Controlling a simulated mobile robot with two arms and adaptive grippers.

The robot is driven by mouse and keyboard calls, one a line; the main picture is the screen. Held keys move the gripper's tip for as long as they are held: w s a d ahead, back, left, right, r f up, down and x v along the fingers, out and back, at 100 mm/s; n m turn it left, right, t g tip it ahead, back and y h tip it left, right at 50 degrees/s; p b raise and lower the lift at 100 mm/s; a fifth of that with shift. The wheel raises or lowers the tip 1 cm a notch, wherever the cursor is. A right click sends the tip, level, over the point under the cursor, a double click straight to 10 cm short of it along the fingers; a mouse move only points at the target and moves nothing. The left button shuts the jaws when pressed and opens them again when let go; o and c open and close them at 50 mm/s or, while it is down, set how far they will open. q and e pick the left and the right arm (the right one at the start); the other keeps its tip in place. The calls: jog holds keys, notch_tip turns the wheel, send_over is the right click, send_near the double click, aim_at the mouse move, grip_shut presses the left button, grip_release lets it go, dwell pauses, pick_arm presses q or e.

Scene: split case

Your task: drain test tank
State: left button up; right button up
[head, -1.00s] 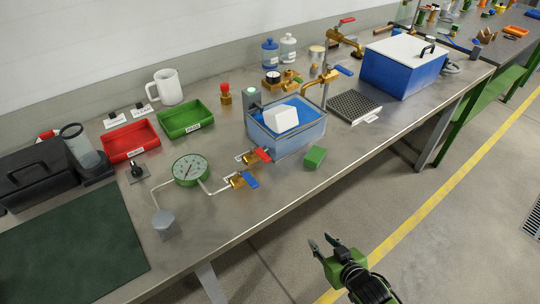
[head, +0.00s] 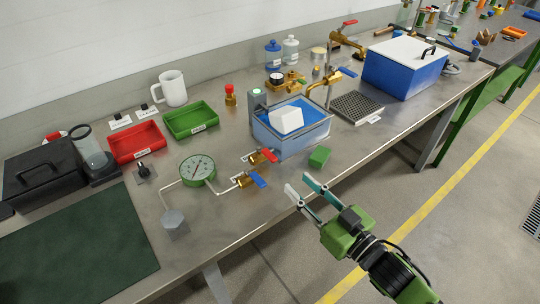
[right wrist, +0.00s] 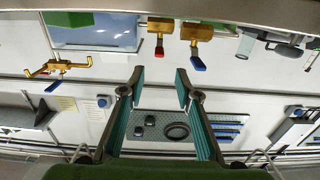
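The test tank (head: 300,145) is a clear-walled tank with blue water, and a white block (head: 286,120) sits in it. Two brass valves are in front of it, one with a red handle (head: 269,155) and one with a blue handle (head: 258,180). In the right wrist view the red handle (right wrist: 159,48) and blue handle (right wrist: 198,64) show above my fingers. My right gripper (head: 302,190) is open and empty, right of the blue handle and below the green block, near the bench front edge. It also shows open in the right wrist view (right wrist: 159,85). My left gripper is out of view.
A brass tap (head: 325,84) stands behind the tank. A blue bin with white lid (head: 405,68) is at right. The floor in front is open.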

aim_at(270, 154)
jog(key=p+x, duration=0.1)
jog(key=x, duration=1.2)
jog(key=shift+w+a+p, duration=0.1)
jog(key=shift+w+p, duration=0.05)
jog(key=shift+p, duration=0.15)
grip_shut()
